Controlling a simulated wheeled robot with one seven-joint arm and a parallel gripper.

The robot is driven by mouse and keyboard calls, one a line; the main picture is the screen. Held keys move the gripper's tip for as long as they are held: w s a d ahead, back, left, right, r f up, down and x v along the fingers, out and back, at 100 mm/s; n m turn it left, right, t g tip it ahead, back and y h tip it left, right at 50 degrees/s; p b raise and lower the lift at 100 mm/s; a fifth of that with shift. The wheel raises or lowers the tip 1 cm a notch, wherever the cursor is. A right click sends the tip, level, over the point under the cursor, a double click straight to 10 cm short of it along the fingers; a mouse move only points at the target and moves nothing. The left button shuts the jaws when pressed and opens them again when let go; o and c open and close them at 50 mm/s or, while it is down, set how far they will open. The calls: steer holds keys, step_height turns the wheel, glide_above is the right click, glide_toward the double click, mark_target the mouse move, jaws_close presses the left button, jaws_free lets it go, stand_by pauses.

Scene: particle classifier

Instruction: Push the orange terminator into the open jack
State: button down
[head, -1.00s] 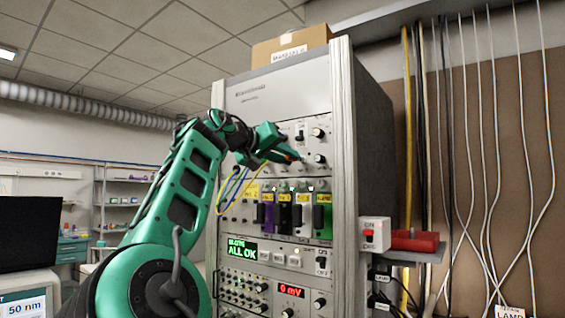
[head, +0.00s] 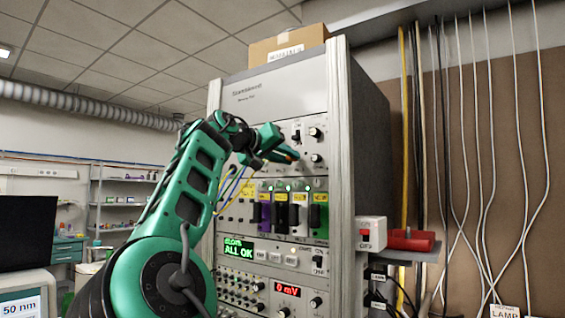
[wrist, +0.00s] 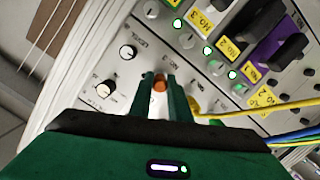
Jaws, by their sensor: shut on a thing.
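The orange terminator (wrist: 159,84) is a small orange piece held between the two green fingertips of my gripper (wrist: 159,88) in the wrist view. In the head view it is a small orange spot (head: 293,155) at the end of my gripper (head: 279,151), in front of the upper panel of the rack. My gripper is shut on it. The pale panel (wrist: 125,77) lies close behind the terminator, with a small dark spot beside it. I cannot tell whether the terminator touches the panel, and the open jack is not clearly visible.
Below are colored modules (head: 297,211) with lit green lamps. Yellow and blue cables (wrist: 283,106) hang near my gripper. A screen (head: 239,249) reads ALL OK. A red-switch box (head: 371,235) is on the right.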

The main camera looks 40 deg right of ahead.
steer(key=shift+d, duration=0.2)
steer(key=c, duration=1.6)
jaws_free()
steer(key=shift+o, duration=0.2)
steer(key=shift+a, duration=0.1)
steer(key=v, duration=1)
steer(key=shift+a, duration=0.35)
